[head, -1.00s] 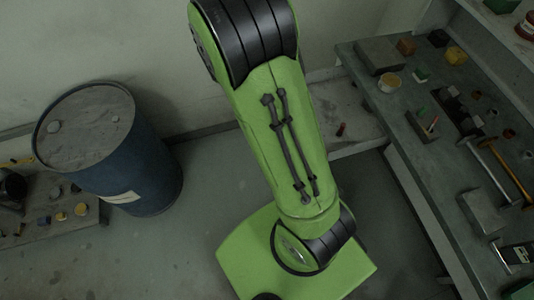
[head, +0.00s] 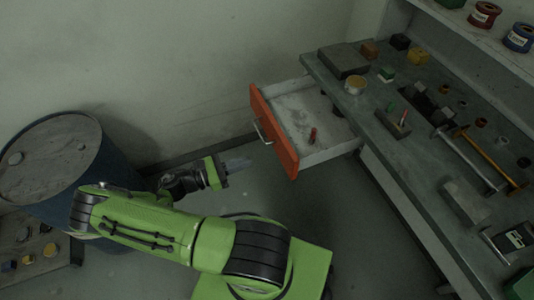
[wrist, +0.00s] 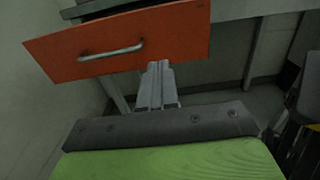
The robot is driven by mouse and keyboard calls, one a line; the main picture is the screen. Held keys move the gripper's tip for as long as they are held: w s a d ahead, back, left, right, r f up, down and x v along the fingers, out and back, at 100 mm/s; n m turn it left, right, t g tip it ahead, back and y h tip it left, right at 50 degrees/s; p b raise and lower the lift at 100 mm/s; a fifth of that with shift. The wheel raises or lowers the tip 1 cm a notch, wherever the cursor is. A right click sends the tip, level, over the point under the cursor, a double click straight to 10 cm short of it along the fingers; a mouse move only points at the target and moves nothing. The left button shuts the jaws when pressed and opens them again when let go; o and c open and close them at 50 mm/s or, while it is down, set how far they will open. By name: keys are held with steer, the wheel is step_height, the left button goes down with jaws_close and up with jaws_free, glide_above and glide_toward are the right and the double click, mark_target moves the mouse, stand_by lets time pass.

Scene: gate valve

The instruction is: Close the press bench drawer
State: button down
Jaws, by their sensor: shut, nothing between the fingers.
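The press bench drawer (head: 274,131) stands pulled out of the bench, its orange front facing left in the head view. It has a silver handle (head: 262,131), and a small red item (head: 312,136) lies inside. In the wrist view the orange front (wrist: 165,42) and its handle (wrist: 111,52) are ahead. My gripper (head: 238,165) is shut and empty, left of the drawer front and pointing toward it in the head view. In the wrist view my gripper (wrist: 158,68) overlaps the front's lower edge; I cannot tell whether it touches.
The bench top (head: 395,175) holds blocks, hammers and small parts. A blue barrel (head: 50,165) stands at the left, close to my arm. A low board with small parts (head: 38,255) is at the lower left. Bare floor lies below the drawer.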

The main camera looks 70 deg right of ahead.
mark_target(280, 150)
steer(key=x, duration=0.9)
steer(key=shift+s+d+f+b, duration=0.1)
steer(key=shift+b, duration=0.25)
